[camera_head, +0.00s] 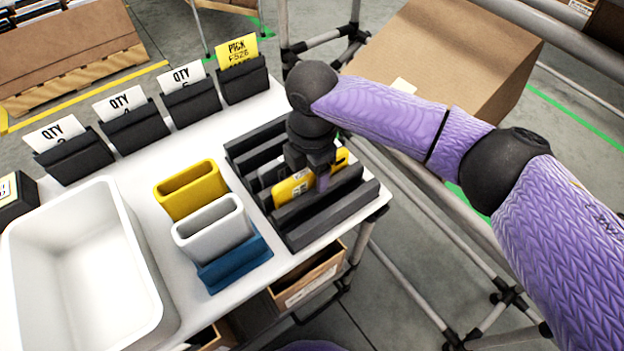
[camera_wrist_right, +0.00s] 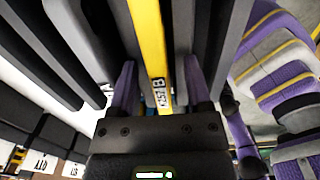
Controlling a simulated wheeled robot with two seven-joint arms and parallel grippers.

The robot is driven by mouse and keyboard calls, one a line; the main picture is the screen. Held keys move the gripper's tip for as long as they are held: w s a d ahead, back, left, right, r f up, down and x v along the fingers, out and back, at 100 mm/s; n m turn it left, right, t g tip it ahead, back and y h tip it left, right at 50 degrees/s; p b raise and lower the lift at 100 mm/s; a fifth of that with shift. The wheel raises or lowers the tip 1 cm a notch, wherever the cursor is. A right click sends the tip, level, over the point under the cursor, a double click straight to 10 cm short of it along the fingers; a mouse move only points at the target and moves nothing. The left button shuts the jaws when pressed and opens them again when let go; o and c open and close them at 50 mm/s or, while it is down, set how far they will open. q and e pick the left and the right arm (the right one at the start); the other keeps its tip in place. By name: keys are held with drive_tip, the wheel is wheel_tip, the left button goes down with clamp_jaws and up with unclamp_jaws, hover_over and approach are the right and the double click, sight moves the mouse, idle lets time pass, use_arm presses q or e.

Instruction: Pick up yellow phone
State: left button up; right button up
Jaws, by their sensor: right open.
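The yellow phone (camera_head: 292,189) stands on edge in a slot of the black slotted rack (camera_head: 305,239), at the right side of the white table. My right gripper (camera_head: 322,175) points down over the rack, with its fingers at the phone and hiding part of it. In the right wrist view the yellow phone (camera_wrist_right: 148,28) shows as a narrow edge with a printed label. The purple fingers of the open right gripper (camera_wrist_right: 160,85) stand on either side of it, with gaps visible. My left gripper is not in view.
Yellow (camera_head: 190,188), white (camera_head: 212,228) and blue (camera_head: 235,262) holders stand left of the rack. A white bin (camera_head: 85,270) is at the left. Black card holders (camera_head: 191,101) line the back edge. A cardboard box (camera_head: 455,50) is beyond the rack.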

clamp_jaws()
drive_tip(key=shift+r, duration=0.1)
